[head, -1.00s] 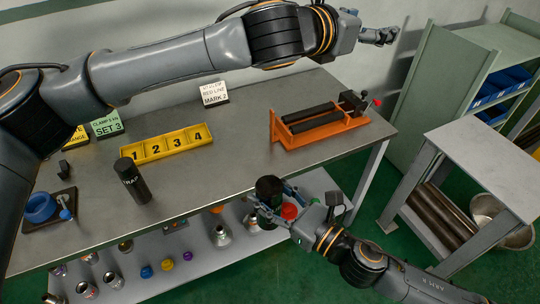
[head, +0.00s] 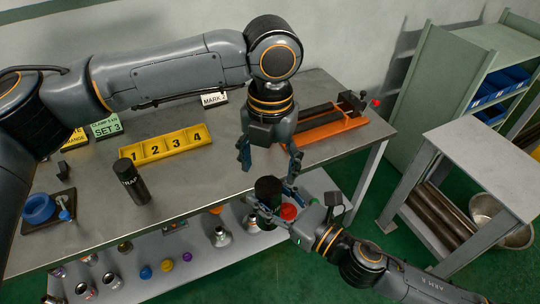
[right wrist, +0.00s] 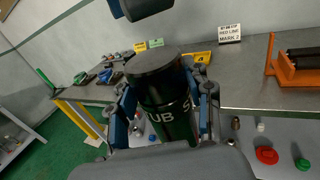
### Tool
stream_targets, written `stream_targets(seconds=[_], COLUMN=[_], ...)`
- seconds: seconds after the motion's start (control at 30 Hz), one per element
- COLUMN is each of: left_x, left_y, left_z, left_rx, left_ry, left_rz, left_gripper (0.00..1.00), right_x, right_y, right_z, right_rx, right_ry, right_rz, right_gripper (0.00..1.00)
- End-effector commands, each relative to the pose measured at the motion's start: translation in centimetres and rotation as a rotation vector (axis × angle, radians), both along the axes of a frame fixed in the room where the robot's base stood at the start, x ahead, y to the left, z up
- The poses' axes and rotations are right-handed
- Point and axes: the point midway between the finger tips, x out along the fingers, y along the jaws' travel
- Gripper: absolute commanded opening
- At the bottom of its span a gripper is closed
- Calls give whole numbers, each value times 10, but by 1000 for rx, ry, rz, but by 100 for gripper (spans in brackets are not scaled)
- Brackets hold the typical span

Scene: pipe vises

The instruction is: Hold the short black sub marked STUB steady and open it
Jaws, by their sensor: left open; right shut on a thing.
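The short black sub (head: 268,187) stands upright in my right gripper (head: 272,205), in front of the bench edge. In the right wrist view the sub (right wrist: 165,108) shows part of its lettering, "UB", and a dark round top (right wrist: 152,62). The blue-padded fingers of my right gripper (right wrist: 166,112) are shut on its sides. My left gripper (head: 270,165) points down just above the sub, with its fingers spread and empty. A dark part at the top of the right wrist view is probably the left gripper; its fingers are mostly cut off there.
On the bench (head: 215,165) stand a black cylinder (head: 133,180), a yellow numbered tray (head: 166,145), an orange rack (head: 325,132) and a blue ring tool (head: 39,208). The lower shelf (head: 205,258) holds several small parts. A side table (head: 480,150) stands right.

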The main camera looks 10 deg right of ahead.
Motion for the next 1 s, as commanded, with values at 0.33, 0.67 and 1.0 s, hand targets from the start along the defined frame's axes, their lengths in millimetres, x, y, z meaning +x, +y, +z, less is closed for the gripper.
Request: stream_targets(seconds=[0.33,0.67,1.0], left_x=[1,1,1], left_y=[1,1,1], left_z=[-52,-64,-63], left_rx=[0,-2,-3], left_ry=[-1,-2,-3], left_rz=[2,2,2], left_gripper=[70,70,23], right_x=[0,0,0], right_y=[0,0,0], right_z=[2,2,2], right_rx=[1,2,2], right_ry=[-3,-4,-4], right_rz=[1,1,1], right_gripper=[0,0,0])
